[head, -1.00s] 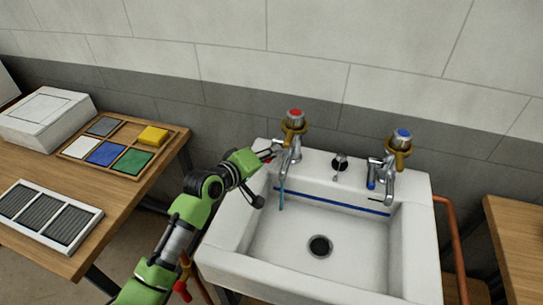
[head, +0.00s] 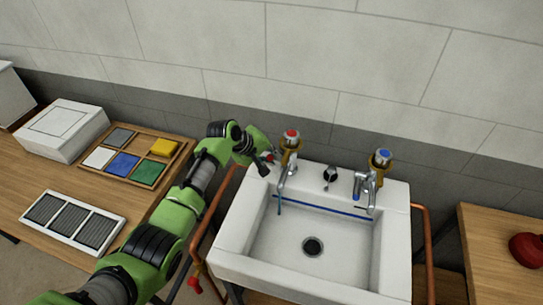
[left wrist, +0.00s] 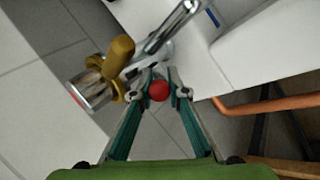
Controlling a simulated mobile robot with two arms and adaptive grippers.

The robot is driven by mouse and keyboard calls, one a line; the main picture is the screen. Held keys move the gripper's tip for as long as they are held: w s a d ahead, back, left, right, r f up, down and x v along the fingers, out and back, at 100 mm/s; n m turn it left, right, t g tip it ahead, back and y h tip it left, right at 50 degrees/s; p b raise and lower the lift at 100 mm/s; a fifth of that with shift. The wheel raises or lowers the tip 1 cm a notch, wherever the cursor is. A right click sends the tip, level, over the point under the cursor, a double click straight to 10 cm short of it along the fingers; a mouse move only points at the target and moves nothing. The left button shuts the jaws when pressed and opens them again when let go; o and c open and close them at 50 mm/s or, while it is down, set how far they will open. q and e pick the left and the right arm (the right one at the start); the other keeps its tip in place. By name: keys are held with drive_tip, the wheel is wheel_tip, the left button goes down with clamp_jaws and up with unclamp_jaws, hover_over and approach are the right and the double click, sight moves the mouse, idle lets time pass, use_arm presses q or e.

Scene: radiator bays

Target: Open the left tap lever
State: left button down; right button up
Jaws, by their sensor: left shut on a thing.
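The left tap (head: 288,165) stands at the sink's back left corner, chrome with a brass collar and a red-topped head. Its lever has a red ball tip, seen in the left wrist view (left wrist: 159,90). My left gripper (head: 271,157) is at the tap's left side. In the left wrist view its two fingers are shut on the red lever tip, one on each side. The tap's body lies just beyond the fingertips. My right gripper is not in view.
The white sink (head: 280,246) has a second tap (head: 370,183) with a blue top at the back right. Copper pipe (head: 428,250) runs down beside the sink. A wooden table with a tray of coloured tiles (head: 121,163) stands left; another table (head: 500,235) stands right.

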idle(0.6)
use_arm(q)
drive_tip(key=c, duration=2)
unclamp_jaws()
drive_tip(key=shift+o, duration=0.2)
drive_tip(key=shift+w+r, duration=0.1)
drive_tip(key=shift+r, duration=0.05)
drive_tip(key=shift+a+r, duration=0.2)
drive_tip(key=shift+r, duration=0.2)
drive_tip(key=v, duration=0.7)
drive_tip(key=shift+s+a+f, duration=0.1)
drive_tip(key=shift+s+f, duration=0.15)
